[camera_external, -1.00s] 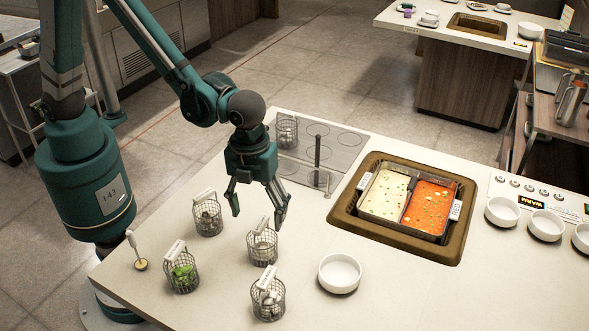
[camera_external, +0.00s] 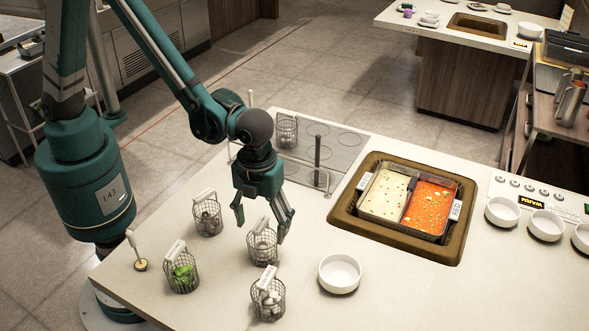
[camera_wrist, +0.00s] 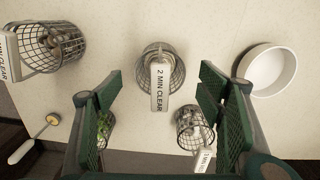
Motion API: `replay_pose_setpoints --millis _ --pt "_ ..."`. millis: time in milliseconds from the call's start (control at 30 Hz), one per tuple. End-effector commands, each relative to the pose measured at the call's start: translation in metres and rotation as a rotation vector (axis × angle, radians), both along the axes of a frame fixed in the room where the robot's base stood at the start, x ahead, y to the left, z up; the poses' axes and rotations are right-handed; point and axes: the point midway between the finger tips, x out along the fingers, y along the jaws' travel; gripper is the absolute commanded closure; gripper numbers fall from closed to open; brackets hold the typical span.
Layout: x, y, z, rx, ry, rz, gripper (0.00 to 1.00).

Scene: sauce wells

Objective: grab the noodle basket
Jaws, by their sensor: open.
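My gripper (camera_external: 261,230) is open and empty, pointing down with its fingers spread just above a wire basket (camera_external: 262,247) with pale contents. In the wrist view this basket (camera_wrist: 176,72) lies ahead between the two fingers, its white handle tag reading "2 MIN CLEAR". The fingers look apart from it. I cannot tell for sure which basket holds noodles. Others are a back left basket (camera_external: 208,222) with greyish contents, a basket with green contents (camera_external: 182,276), and a front basket (camera_external: 268,303) with whitish pieces.
A white bowl (camera_external: 340,273) stands right of the baskets. A two-part pot with pale and red broth (camera_external: 408,201) sits in a brown-rimmed well (camera_external: 355,225). Another basket (camera_external: 287,132) is on the rear grey panel (camera_external: 345,145).

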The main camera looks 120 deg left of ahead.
Motion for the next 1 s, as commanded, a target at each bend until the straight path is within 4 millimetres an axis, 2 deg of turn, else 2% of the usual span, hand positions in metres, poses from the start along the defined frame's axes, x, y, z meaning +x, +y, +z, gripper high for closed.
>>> replay_pose_setpoints --millis 533,1000 --pt "0.0 -0.001 -0.01 0.0 0.0 0.0 0.33" --pt "0.0 -0.004 -0.054 0.0 0.0 0.0 0.33"
